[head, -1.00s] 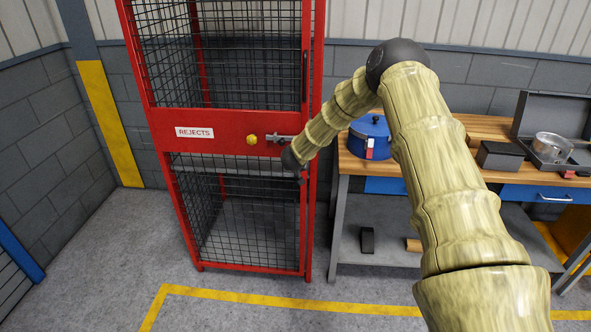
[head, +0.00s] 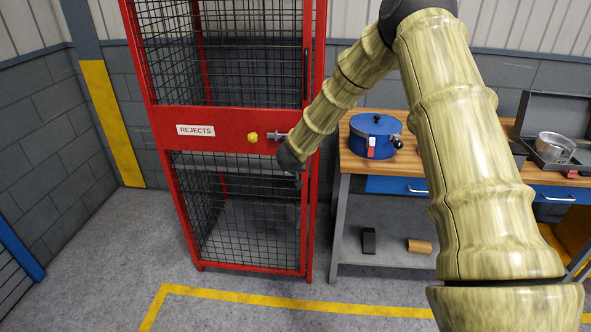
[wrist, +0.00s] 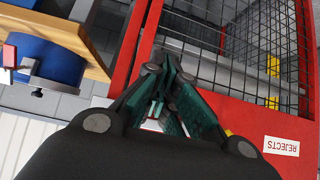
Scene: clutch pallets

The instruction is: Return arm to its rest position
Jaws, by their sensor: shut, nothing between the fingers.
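My arm (head: 465,150), with a bamboo-like surface, reaches from the lower right up to a dark elbow and down to the left. Its dark end is in front of the red cage near the latch; the fingers are hard to see in the head view. In the wrist view my gripper (wrist: 165,95) shows dark green fingers drawn together with nothing held. The red REJECTS cage (head: 225,130) lies beyond them. I cannot tell whether the gripper touches it.
A workbench (head: 352,165) stands right of the cage, bearing a blue pot (head: 374,135) and an open dark case (head: 555,110) with a metal bowl (head: 553,147). A dark block (head: 368,240) and a wooden block (head: 419,246) lie on its lower shelf. The floor left of the cage is clear.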

